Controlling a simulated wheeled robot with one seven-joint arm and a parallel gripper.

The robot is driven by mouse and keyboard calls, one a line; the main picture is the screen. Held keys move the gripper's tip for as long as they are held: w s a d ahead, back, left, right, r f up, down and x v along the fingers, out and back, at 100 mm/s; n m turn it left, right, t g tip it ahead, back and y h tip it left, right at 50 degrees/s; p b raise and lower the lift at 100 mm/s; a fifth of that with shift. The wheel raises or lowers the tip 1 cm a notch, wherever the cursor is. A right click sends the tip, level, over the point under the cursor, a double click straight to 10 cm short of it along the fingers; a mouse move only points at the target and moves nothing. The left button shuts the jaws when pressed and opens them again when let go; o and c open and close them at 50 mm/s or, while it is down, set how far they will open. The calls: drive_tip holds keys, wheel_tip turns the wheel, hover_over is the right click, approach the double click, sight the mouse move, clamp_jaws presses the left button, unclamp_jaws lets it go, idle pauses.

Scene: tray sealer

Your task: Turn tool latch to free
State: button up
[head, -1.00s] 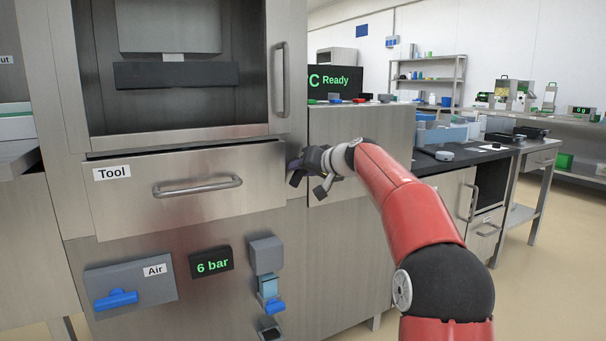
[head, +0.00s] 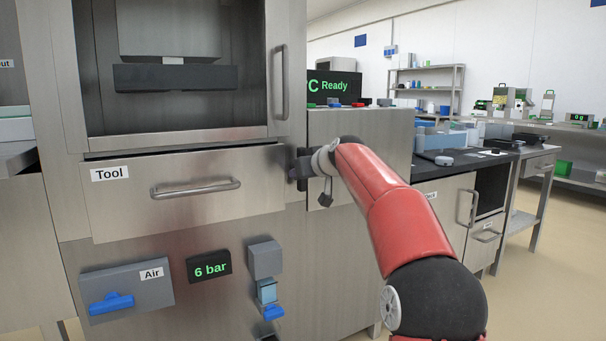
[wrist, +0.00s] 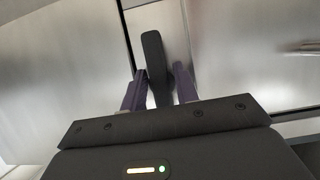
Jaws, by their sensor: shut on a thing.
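The tool latch is a dark, rounded lever (wrist: 153,48) that stands between my fingers in the wrist view. My gripper (wrist: 156,88) is shut on it, with one purple-grey finger on each side. In the head view my gripper (head: 298,168) is at the right edge of the drawer marked Tool (head: 130,212). There the gripper and wrist cover most of the latch, so I cannot tell its exact angle from that view. The drawer front has a horizontal bar handle (head: 195,189).
Above the drawer is an open chamber with a vertical door handle (head: 281,82). Below are the Air panel with a blue handle (head: 111,303) and a 6 bar display (head: 209,266). A steel cabinet (head: 360,135) stands close behind my wrist. Floor at right is clear.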

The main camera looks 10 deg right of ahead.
idle(0.3)
drive_tip(key=o, duration=0.7)
drive_tip(key=shift+s, duration=0.1)
drive_tip(key=b+v, duration=0.1)
drive_tip(key=v, duration=0.6)
drive_tip(key=shift+s+d+r, duration=0.1)
drive_tip(key=shift+s, duration=0.2)
